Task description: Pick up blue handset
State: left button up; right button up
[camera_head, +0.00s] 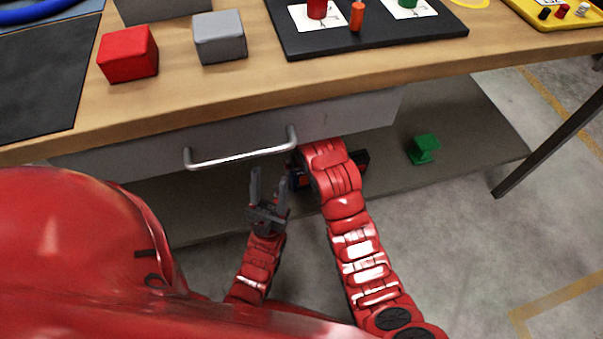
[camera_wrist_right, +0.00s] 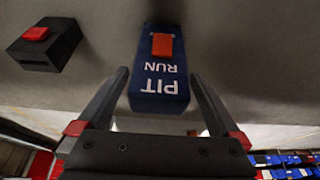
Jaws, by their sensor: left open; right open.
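The blue handset (camera_wrist_right: 160,88) has an orange button and the words PIT RUN, upside down in the right wrist view. It is at the grey lower shelf, with its near end between the spread fingers of my right gripper (camera_wrist_right: 158,78). The fingers are open, one on each side, and I see no clear contact. My left gripper (camera_head: 268,190) is open and empty, in front of the drawer.
A black box (camera_wrist_right: 48,50) with a red button lies to the handset's left in the wrist view. The drawer (camera_head: 240,150) with a metal handle hangs above the shelf (camera_head: 460,140). A green object (camera_head: 422,149) stands on the shelf. Red (camera_head: 128,54) and grey (camera_head: 219,37) blocks sit on the bench.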

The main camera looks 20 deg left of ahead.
jog(key=x, duration=0.1)
jog(key=b+x, duration=0.1)
jog(key=x, duration=0.1)
jog(key=b+x, duration=0.1)
jog(key=shift+w+a+f, duration=0.2)
jog(key=shift+w+a, duration=0.15)
jog(key=shift+w, duration=0.1)
jog(key=shift+w+f, duration=0.1)
jog(key=shift+f, duration=0.25)
jog(key=shift+r, duration=0.1)
jog(key=c, duration=1.4)
jog(key=shift+r, duration=0.15)
